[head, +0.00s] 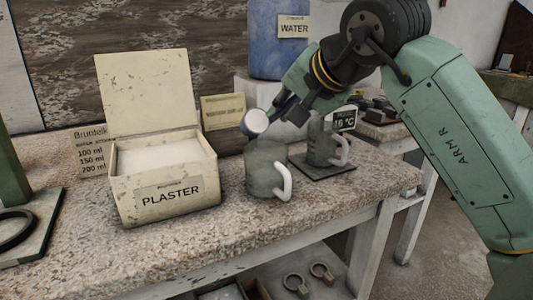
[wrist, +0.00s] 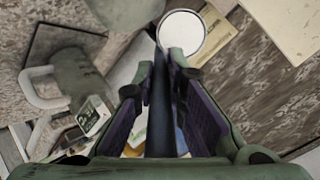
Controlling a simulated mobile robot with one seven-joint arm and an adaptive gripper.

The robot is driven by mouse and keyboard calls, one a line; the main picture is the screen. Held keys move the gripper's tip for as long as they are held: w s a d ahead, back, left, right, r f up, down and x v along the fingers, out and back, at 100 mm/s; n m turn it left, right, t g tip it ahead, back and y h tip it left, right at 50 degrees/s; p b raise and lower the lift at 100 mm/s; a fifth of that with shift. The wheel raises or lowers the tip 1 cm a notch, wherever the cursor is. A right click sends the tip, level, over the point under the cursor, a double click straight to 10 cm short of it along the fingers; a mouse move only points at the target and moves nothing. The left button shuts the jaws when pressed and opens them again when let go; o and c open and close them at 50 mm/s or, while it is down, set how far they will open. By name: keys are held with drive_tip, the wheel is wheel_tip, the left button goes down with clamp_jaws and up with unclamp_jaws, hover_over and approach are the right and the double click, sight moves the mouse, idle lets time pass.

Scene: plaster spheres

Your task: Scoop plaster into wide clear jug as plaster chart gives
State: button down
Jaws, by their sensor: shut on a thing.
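My gripper (head: 287,103) is shut on the handle of a scoop (head: 274,122). The scoop's round bowl (wrist: 182,33) shows a white, level fill in the wrist view and hangs above the wide clear jug (head: 261,178), slightly to its left. That jug has a white handle, and its contents cannot be made out. The open plaster box (head: 167,200) holds white plaster (head: 165,157) and stands left of the jug. The chart (head: 91,153) behind the box is partly hidden; lines for 100, 150 and 200 ml show.
A second jug (head: 321,150) with a 16 °C display (head: 343,120) stands on a dark mat (head: 322,174) at right. A blue water container (head: 277,55) stands on a white block behind. A small card (head: 223,111) is behind the box. The front bench strip is clear.

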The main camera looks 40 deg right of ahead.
drive_tip(key=shift+s+f+t+b, duration=0.25)
drive_tip(key=shift+t+b, duration=0.05)
drive_tip(key=shift+b, duration=0.75)
drive_tip(key=shift+r, duration=0.1)
drive_tip(key=shift+s+a+f+t+h+b, duration=0.15)
drive_tip(key=shift+s+f+t+h+b, duration=0.25)
drive_tip(key=shift+t+b, duration=1.2)
drive_tip(key=shift+r+g+b, duration=0.15)
drive_tip(key=shift+g+b, duration=0.35)
drive_tip(key=shift+b, duration=0.2)
drive_tip(key=shift+s+f+t+b, duration=0.15)
drive_tip(key=shift+f+t+b, duration=0.15)
drive_tip(key=shift+b, duration=0.55)
drive_tip(key=shift+s+a+f+t+b, duration=0.15)
drive_tip(key=shift+t+b, duration=0.45)
drive_tip(key=shift+b, duration=0.8)
